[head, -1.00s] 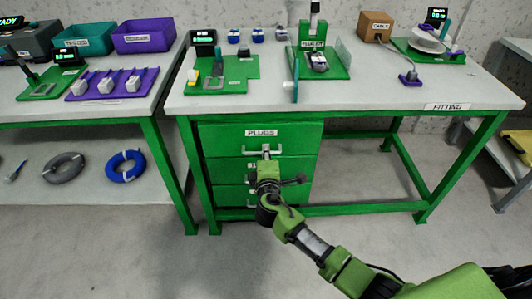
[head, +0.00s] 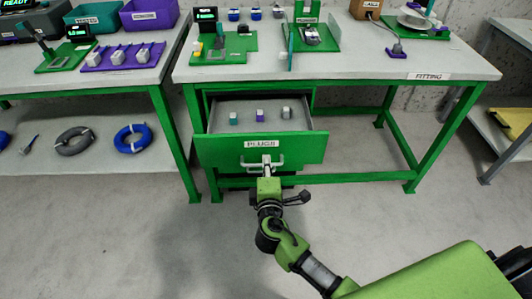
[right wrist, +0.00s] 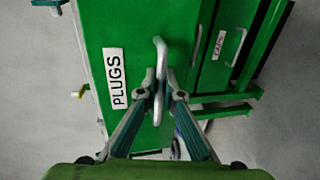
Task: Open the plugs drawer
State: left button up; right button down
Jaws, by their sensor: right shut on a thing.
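The plugs drawer (head: 222,151) is pulled out from under the fitting bench, and its inside shows from above. Its green front carries a white PLUGS label and a pale bar handle (head: 277,162). Three small plugs lie in a row inside: a teal one (head: 234,118), a purple one (head: 260,115) and a grey one (head: 287,112). My right gripper (head: 266,168) is at the handle from the front. In the right wrist view its fingers (right wrist: 159,98) are shut on the handle (right wrist: 160,60), beside the PLUGS label (right wrist: 115,78). My left gripper is not in view.
The fitting bench (head: 370,72) stands above the drawer with fixtures on top. Another drawer (right wrist: 222,45) shows in the right wrist view. A grey coil (head: 73,141) and a blue coil (head: 131,138) lie on the left table's lower shelf. The floor in front is clear.

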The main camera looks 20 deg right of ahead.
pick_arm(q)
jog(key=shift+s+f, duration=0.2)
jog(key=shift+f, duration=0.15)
pick_arm(e)
jog(key=shift+f+v, duration=0.2)
jog(key=shift+v, duration=0.8)
jog(key=c, duration=2.5)
grip_release()
jog(key=shift+s, duration=0.1)
jog(key=v, duration=1.2)
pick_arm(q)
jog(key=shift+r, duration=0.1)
